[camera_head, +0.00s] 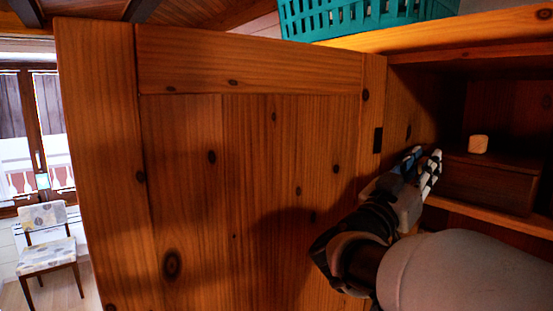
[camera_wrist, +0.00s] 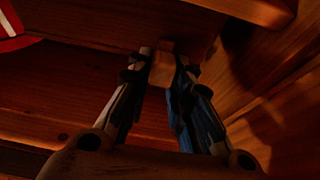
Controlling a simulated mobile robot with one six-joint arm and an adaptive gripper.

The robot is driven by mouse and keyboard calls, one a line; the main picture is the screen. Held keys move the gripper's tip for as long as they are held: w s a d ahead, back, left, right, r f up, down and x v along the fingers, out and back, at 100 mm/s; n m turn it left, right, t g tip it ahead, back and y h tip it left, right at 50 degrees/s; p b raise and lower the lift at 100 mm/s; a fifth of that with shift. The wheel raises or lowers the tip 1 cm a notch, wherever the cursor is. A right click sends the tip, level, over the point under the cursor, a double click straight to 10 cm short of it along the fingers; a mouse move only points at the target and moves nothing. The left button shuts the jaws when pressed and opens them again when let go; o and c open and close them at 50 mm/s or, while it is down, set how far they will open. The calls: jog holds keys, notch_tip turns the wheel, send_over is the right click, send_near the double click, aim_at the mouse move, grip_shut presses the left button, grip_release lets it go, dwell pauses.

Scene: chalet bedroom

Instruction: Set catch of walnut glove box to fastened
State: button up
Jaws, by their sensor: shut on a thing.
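The walnut glove box (camera_head: 487,187) is a dark brown wooden box on a shelf inside the open cabinet, at the right of the head view. My gripper (camera_head: 434,163) reaches in at the box's left end. In the wrist view, my gripper (camera_wrist: 163,66) has its two fingers on either side of a small tan wooden block, which looks like the catch (camera_wrist: 162,73). The fingers are shut on it. The block sits against a dark wooden surface. The picture is too dark to tell the catch's position, and the head view hides the catch.
A large knotty pine cabinet door (camera_head: 250,180) stands open left of my arm. A teal basket (camera_head: 360,14) sits on top of the cabinet. A chair (camera_head: 46,245) stands far left. Shelf walls leave little room around my gripper.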

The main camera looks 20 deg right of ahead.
grip_shut()
jog(key=r+y+p, duration=0.1)
jog(key=p, duration=0.3)
jog(key=shift+d+r, duration=0.1)
jog(key=p, duration=0.2)
jog(key=g+y+p, duration=0.1)
jog(key=p, duration=0.1)
jog(key=shift+w+d+r+y, duration=0.1)
jog(key=shift+r+y, duration=0.15)
jog(key=shift+y, duration=0.05)
jog(key=shift+d+y+p, duration=0.1)
jog(key=shift+y+p, duration=0.3)
jog(key=shift+p, duration=0.6)
jog(key=shift+f, duration=0.3)
jog(key=o, duration=0.7)
grip_release()
